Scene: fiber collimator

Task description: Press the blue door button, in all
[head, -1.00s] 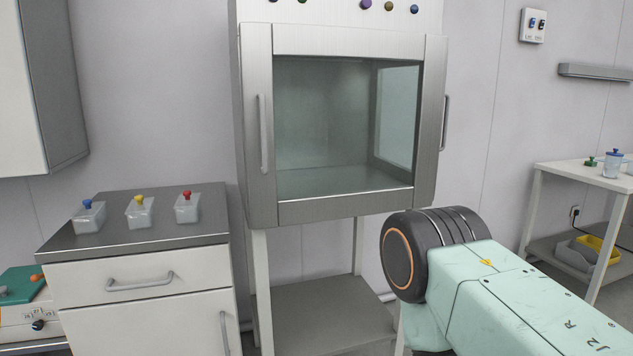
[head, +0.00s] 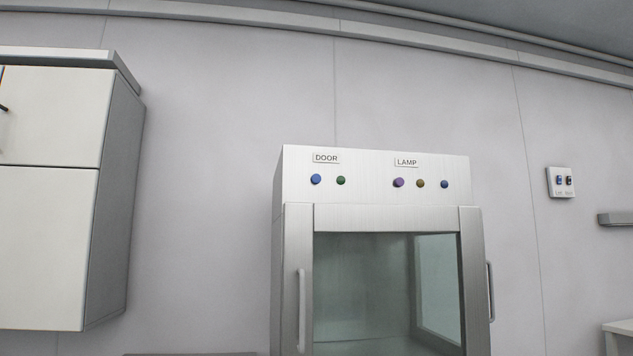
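The blue door button (head: 316,179) is a small round knob on the white top panel (head: 376,163) of the cabinet, under a label reading DOOR (head: 326,158). A green button (head: 341,181) is just right of it. Under the LAMP label (head: 407,162) are a purple button (head: 398,183), an olive button (head: 420,183) and another, smaller-looking blue button (head: 444,184). The glass door (head: 375,290) below looks closed. Neither of my grippers is in the head view.
A white wall cupboard (head: 60,200) hangs at the left. A small wall plate with two switches (head: 562,181) is at the right, with a grey wall shelf (head: 617,218) beyond it. The wall around the button panel is clear.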

